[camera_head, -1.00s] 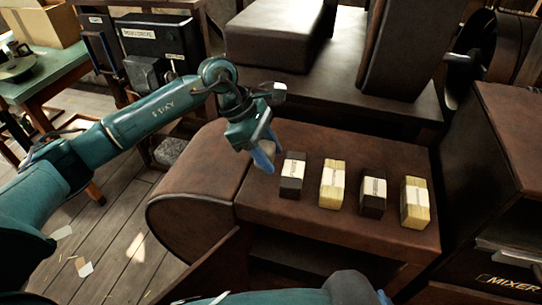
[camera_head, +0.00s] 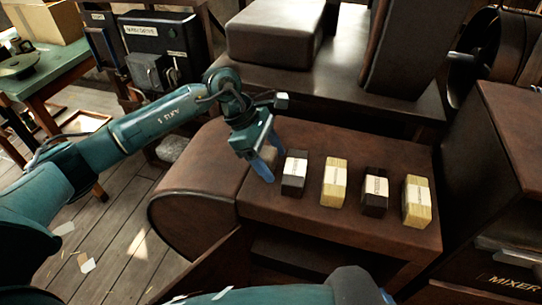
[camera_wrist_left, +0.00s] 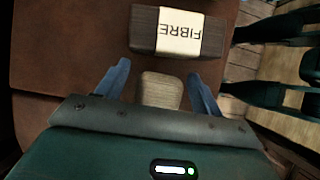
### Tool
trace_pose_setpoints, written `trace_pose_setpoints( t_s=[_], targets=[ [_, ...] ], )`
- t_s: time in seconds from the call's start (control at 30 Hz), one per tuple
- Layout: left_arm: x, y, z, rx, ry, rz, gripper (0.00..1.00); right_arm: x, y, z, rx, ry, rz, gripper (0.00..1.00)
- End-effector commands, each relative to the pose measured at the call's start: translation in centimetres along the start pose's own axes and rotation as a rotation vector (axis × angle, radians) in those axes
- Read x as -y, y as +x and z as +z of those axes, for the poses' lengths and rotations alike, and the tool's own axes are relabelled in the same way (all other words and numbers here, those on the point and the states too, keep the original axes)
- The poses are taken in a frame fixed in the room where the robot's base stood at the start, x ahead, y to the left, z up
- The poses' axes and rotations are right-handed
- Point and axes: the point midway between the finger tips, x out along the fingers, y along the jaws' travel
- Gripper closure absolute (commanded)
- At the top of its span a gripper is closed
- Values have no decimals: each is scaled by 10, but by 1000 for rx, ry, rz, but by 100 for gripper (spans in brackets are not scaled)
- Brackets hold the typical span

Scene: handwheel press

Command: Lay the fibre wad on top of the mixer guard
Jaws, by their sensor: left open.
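My left gripper (camera_head: 268,163) is open and points down at the left end of the brown leather-like bench, just left of a dark block. That dark block (camera_head: 293,181) has a pale band; it lies beyond the fingertips in the left wrist view (camera_wrist_left: 150,32), where the band reads FIBRE. A small pale, grained piece (camera_wrist_left: 161,90) shows between the open fingers in the left wrist view; I cannot tell if they touch it. In the head view it is mostly hidden behind the gripper. The mixer guard is the dark brown box (camera_head: 510,130) at the right, lettered MIXER low down.
A yellow block (camera_head: 334,172), another dark block (camera_head: 376,205) and another yellow block (camera_head: 417,217) stand in a row on the bench (camera_head: 330,228). A brown padded box (camera_head: 275,40) and a tall panel stand behind. Part of my right arm shows at the bottom.

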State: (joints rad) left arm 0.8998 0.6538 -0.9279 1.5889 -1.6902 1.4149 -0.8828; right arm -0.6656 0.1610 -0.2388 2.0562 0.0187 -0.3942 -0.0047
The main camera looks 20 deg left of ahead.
Motion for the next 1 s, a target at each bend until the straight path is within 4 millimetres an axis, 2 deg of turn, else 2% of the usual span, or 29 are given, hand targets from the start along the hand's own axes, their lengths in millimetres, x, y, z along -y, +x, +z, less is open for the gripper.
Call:
trace_pose_setpoints(
  t_s=[0.17, 0.37, 0.6, 0.8, 1.0],
  targets=[
    [-1, -16, 0, 0, 0, 4, 33, 0, 1, 1, 1, 0, 0, 56],
    [-1, -58, 0, -1, 1, 7, 33, 1, 4, 6, -2, 0, -3, 56],
    [-1, -103, 0, 0, 1, 3, 33, 4, 6, 3, -20, -4, -12, 56],
    [0, -120, 1, 0, 1, 1, 33, 4, 6, 2, -24, -7, -14, 56],
    [0, -122, 1, 0, 1, 0, 33, 4, 5, 1, -26, -8, -15, 56]
  ],
)
